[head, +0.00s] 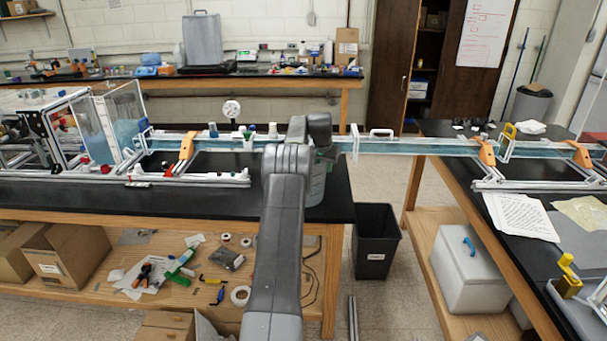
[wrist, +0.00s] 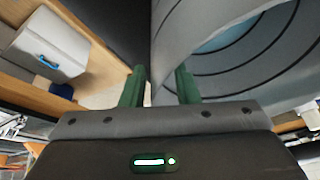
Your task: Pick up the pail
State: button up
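The pail (head: 317,188) is a pale grey, see-through vessel standing near the right end of the black-topped bench, partly hidden behind my arm in the head view. In the wrist view the pail (wrist: 235,65) fills the upper right, with dark ring lines and a bluish area. My gripper (wrist: 161,82) has its two green fingers apart. An edge of the pail shows in the gap between them, and the right finger overlaps the pail's grey surface. I cannot tell whether either finger touches it. My fingertips are hidden in the head view.
A long clear water channel (head: 420,147) runs behind the pail and bridges to the right bench. A black bin (head: 375,242) stands on the floor between the benches. A white cooler (head: 466,270) sits on the right bench's lower shelf. Bottles and cups stand left of my arm.

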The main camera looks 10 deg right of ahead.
jog(key=shift+w+d+f, duration=0.1)
jog(key=shift+w+f, duration=0.1)
jog(key=shift+f, duration=0.25)
grip_shut()
jog(key=shift+r, duration=0.15)
dwell(0.9)
